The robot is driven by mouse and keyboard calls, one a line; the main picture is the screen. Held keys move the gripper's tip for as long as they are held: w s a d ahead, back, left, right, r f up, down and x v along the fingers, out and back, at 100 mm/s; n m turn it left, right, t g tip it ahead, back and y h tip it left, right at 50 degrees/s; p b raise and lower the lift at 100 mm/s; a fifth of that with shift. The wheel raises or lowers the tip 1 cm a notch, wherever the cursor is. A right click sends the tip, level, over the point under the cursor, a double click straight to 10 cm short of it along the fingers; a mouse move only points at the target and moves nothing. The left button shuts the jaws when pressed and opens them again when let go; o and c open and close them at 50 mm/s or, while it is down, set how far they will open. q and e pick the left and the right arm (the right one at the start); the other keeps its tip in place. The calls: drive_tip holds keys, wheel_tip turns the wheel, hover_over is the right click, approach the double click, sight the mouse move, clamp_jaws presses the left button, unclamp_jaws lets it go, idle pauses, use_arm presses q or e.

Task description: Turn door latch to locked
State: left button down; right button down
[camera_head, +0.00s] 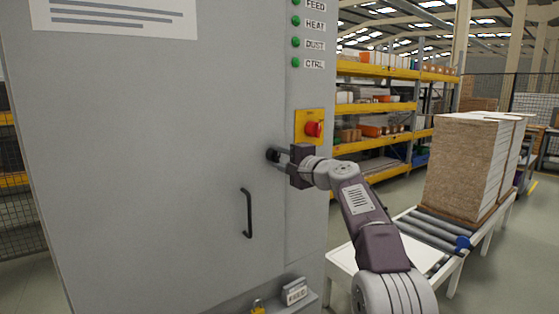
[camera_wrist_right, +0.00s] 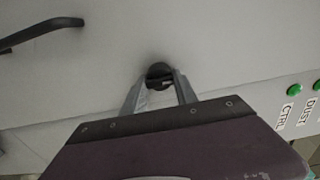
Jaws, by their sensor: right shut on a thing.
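The grey cabinet door (camera_head: 150,170) fills the left of the head view. The door latch (camera_head: 271,155) is a small round black knob near the door's right edge, above the handle. My right gripper (camera_head: 280,155) reaches it from the right and is shut on it. In the right wrist view the latch (camera_wrist_right: 159,73) sits between the fingertips of my right gripper (camera_wrist_right: 160,85). The fingers partly hide the latch, so its turn angle is hard to tell. My left gripper is not in view.
A black door handle (camera_head: 248,213) is below the latch. A red emergency button (camera_head: 314,129) on a yellow plate is just above my right gripper. A ledge with a padlock (camera_head: 257,307) and a label block (camera_head: 295,292) juts out below. A roller conveyor (camera_head: 430,232) carries stacked boards at right.

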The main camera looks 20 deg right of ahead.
idle(0.4)
drive_tip(key=c, duration=1)
unclamp_jaws()
drive_tip(key=shift+o, duration=0.2)
drive_tip(key=shift+s+f, duration=0.1)
drive_tip(key=shift+s, duration=0.05)
drive_tip(key=b+v, duration=0.4)
drive_tip(key=v, duration=0.4)
drive_tip(key=shift+s, duration=0.35)
drive_tip(key=shift+d, duration=0.15)
